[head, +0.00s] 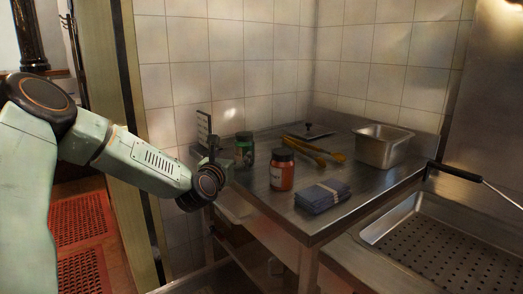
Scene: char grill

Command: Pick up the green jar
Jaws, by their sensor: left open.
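The green jar (245,152) stands upright on the steel table (330,215), near its left back edge, and has a dark lid. My left arm comes in from the left. My left gripper (211,146) is at the table's left edge, just left of the green jar, and is open. Its fingers are small and dark here, and I see nothing between them. I cannot tell how near its fingers are to the jar in depth. My right gripper is not in view.
A red-orange jar (282,172) with a dark lid stands right of the green jar. A folded blue cloth (322,196) lies near the front edge. Yellow-handled tools (308,147) lie behind. A steel pan (382,146) stands at right. A perforated steel tray (450,245) lies lower right.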

